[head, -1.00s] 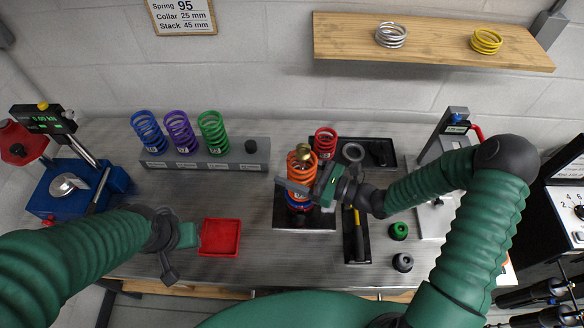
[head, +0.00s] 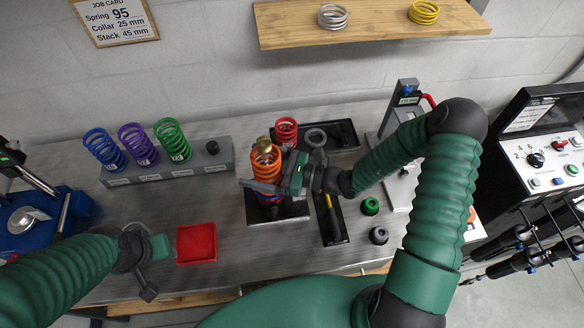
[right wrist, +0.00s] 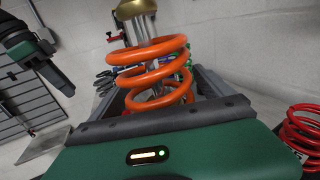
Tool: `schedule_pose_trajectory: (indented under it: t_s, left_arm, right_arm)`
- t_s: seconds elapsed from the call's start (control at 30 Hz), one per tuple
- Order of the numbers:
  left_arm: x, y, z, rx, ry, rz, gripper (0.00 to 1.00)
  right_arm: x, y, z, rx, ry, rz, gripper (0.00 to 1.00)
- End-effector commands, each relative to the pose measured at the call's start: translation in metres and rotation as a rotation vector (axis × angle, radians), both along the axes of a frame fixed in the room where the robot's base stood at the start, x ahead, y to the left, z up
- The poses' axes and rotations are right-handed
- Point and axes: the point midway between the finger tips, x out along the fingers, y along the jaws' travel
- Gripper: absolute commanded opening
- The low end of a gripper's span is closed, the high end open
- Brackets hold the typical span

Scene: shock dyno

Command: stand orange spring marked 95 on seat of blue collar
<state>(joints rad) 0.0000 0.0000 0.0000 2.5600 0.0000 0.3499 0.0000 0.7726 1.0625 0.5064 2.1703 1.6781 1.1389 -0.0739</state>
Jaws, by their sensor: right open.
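The orange spring (head: 266,162) stands upright around a shaft with a brass top (head: 264,145), above a dark base plate (head: 291,212). It also shows close in the right wrist view (right wrist: 150,62), its lower coils behind the gripper. A little of the blue collar (head: 264,200) shows below the spring; the contact between them is hidden by my right gripper. My right gripper (head: 262,187) is open, its fingers at the spring's lower part. My left gripper (head: 155,249) is near the red tray, holding nothing that I can see; its jaws are unclear. The mark 95 is not readable on the spring.
A grey rack (head: 190,165) holds blue, purple and green springs at the back left. A red spring (head: 286,131) stands behind the orange one. A red tray (head: 197,243) lies in front. A dark tool tray (head: 331,222) and green and black rings lie to the right.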

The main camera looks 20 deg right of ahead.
Motion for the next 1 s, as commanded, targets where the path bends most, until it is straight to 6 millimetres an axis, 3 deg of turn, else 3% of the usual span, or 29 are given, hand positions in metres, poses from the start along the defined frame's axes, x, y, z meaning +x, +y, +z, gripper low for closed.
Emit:
schedule_pose_trajectory:
  t_s: [0.17,0.4,0.6,0.87,1.0]
  left_arm:
    - [0.0,0.0,-0.008,0.0,0.0,0.0,0.36]
    - [0.0,0.0,-0.021,0.0,0.0,0.0,0.36]
    - [0.0,0.0,-0.028,0.0,0.0,0.0,0.36]
    - [0.0,0.0,-0.029,0.0,0.0,0.0,0.36]
    - [0.0,0.0,-0.029,0.0,0.0,0.0,0.36]
  right_arm:
    - [-0.016,-0.026,-0.003,-0.002,0.001,-0.006,0.91]
    - [-0.055,-0.086,-0.004,-0.002,-0.001,-0.007,0.91]
    - [-0.081,-0.125,-0.003,-0.001,-0.001,-0.004,0.91]
    - [-0.092,-0.138,-0.001,0.001,-0.001,0.0,0.91]
    - [-0.101,-0.122,-0.007,-0.067,0.01,0.079,0.91]
